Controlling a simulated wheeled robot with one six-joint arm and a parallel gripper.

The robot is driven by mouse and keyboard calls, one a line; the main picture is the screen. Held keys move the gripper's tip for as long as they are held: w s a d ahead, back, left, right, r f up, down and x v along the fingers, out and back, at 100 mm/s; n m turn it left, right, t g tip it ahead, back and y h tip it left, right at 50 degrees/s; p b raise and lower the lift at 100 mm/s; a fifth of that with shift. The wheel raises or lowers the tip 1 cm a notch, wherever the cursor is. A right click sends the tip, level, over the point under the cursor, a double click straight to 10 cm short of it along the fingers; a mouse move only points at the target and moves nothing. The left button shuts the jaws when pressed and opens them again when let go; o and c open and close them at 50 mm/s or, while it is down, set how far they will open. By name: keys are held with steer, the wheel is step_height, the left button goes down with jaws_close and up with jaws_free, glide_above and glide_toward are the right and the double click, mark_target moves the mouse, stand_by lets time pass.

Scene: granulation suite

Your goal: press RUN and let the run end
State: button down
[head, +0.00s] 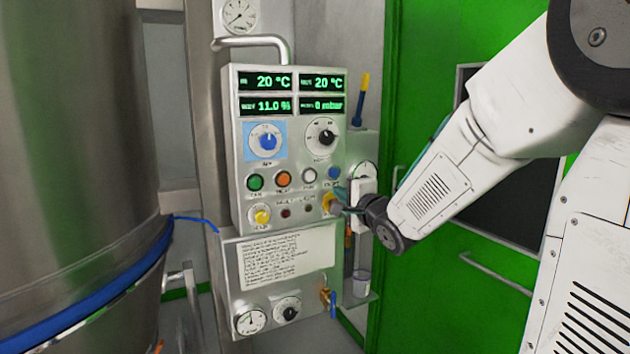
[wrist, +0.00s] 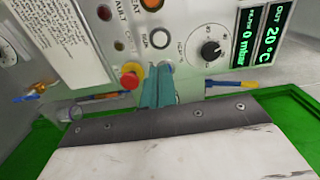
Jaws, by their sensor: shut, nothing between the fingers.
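The control panel (head: 238,150) is a grey box with a row of green (head: 254,182), orange (head: 283,179), white (head: 309,175) and blue (head: 334,172) buttons. In the wrist view the white button (wrist: 160,38) seems to carry the RUN lettering, but it is small. My gripper (wrist: 160,72) is shut and empty, its teal fingertips pointing at the panel just beyond the white button and beside the red emergency stop (wrist: 130,76). The fingers hide the blue button there. I cannot tell whether they touch the panel. The displays (head: 266,81) read 20 °C, 20 °C, 11.0 % and 0 mbar.
A large steel vessel (head: 75,150) stands left. A green door (head: 420,290) lies behind my arm. A small cup (head: 361,284) sits right of the panel.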

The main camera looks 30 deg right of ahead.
mark_target(310, 175)
stand_by(0.4)
steer(key=w, duration=1.4)
steer(key=shift+w, duration=0.1)
steer(key=shift+w, duration=0.35)
steer(key=shift+w+r, duration=0.2)
steer(key=shift+r, duration=0.15)
steer(key=shift+s, duration=0.1)
